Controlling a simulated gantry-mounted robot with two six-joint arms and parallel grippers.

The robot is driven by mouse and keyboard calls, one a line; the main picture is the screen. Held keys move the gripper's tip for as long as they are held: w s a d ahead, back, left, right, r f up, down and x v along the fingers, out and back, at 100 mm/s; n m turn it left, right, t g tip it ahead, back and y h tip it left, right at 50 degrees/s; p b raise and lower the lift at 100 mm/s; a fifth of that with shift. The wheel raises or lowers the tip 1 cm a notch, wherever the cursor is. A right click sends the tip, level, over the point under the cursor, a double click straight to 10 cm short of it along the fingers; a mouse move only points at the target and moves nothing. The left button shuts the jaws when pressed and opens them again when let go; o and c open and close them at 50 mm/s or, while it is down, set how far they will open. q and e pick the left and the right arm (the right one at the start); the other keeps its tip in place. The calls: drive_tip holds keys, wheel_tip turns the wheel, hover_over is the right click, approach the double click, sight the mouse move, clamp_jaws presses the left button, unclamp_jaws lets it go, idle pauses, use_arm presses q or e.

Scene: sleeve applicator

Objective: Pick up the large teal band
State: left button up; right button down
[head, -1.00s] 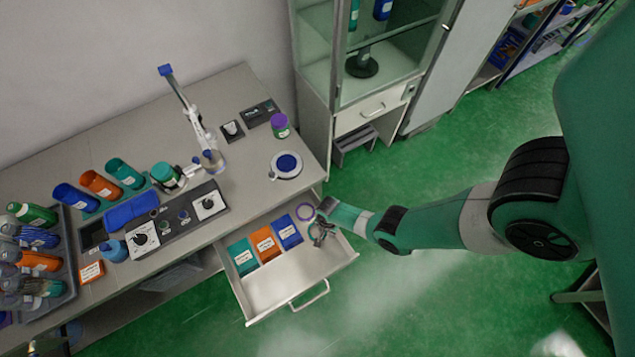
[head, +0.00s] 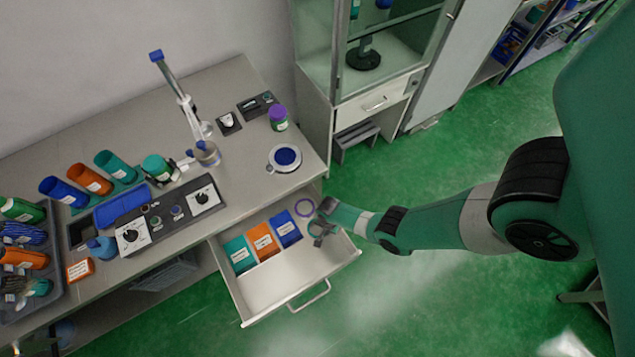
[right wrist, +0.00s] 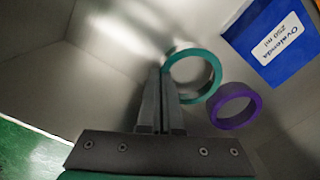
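The large teal band (right wrist: 194,75) shows in the right wrist view as an open ring beside the fingertips. My right gripper (right wrist: 160,76) has its two fingers close together, with the left part of the band's wall at their tips. In the head view my right gripper (head: 322,234) is over the right end of the open drawer, and the teal band cannot be made out there. My left gripper is not clearly in view.
The open drawer (head: 273,290) has bare floor at its front. Teal (head: 239,254), orange (head: 263,242) and blue packets (head: 286,229) lie along its back; the blue packet (right wrist: 272,45) is close to the bands. The workbench (head: 240,85) stands behind, with bottles and a control panel (head: 168,215).

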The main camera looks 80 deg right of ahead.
drive_tip(key=shift+r, duration=0.1)
idle(0.4)
wheel_tip(320, 180, up, 18)
drive_tip(key=p, duration=1.8)
wheel_tip(320, 180, up, 3)
drive_tip(key=p, duration=0.3)
